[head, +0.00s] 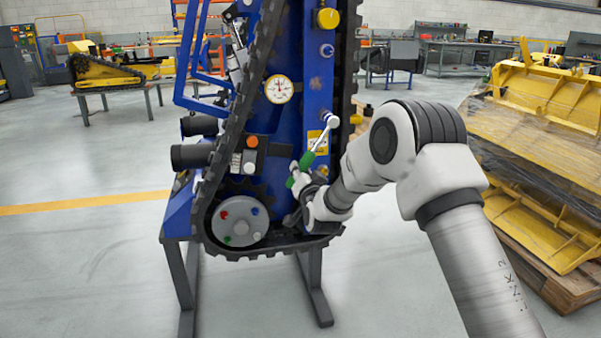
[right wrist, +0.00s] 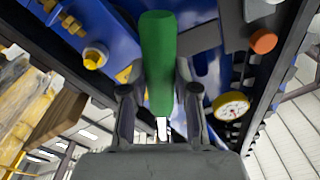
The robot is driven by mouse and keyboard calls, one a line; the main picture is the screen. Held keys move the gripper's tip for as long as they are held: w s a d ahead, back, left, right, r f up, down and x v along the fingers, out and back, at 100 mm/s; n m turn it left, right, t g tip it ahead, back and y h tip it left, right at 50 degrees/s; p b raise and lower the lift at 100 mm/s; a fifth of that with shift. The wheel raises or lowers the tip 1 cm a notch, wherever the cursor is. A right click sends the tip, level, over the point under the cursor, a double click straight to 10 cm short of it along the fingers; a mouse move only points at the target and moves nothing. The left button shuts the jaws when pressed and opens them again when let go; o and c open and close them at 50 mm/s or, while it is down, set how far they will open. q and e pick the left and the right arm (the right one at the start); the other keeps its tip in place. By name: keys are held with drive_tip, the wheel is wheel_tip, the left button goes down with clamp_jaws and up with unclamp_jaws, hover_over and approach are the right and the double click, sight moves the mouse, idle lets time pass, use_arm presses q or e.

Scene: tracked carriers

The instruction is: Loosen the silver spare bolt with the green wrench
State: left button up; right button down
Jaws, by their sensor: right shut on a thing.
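The green wrench has a green handle (head: 308,161) and a silver shaft that slants up and right to a pale round head (head: 333,122). My right gripper (head: 297,180) is shut on the green handle, low in front of the blue frame. In the right wrist view the handle (right wrist: 158,60) stands between the two fingers (right wrist: 160,100). The wrench head is at a fitting on the blue frame; it covers what lies behind, and I cannot tell whether it sits around a bolt there. My left gripper is not in view.
The blue tracked carrier (head: 313,85) stands on a dark stand, with a gauge (head: 280,89), an orange knob (head: 252,141) and a wheel (head: 239,221) with coloured bolts. Yellow wrapped parts (head: 540,120) lie on a pallet at right. The floor at left is free.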

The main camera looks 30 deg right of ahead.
drive_tip(key=shift+s+d+f+n, duration=0.15)
drive_tip(key=shift+d+f+n, duration=0.15)
drive_tip(key=shift+d+n, duration=0.35)
drive_tip(key=shift+s+d+f+n, duration=0.15)
drive_tip(key=shift+d+f+n, duration=0.2)
drive_tip(key=shift+d+n, duration=0.25)
drive_tip(key=shift+d, duration=0.15)
drive_tip(key=shift+s+d+f+n+p, duration=0.25)
drive_tip(key=shift+d+n+p, duration=0.15)
drive_tip(key=shift+d+n, duration=0.2)
drive_tip(key=shift+s+d+f+n+p, duration=0.1)
drive_tip(key=shift+d+f+n+p, duration=0.15)
drive_tip(key=shift+d+n, duration=0.4)
drive_tip(key=shift+d+r, duration=0.1)
drive_tip(key=shift+d, duration=0.05)
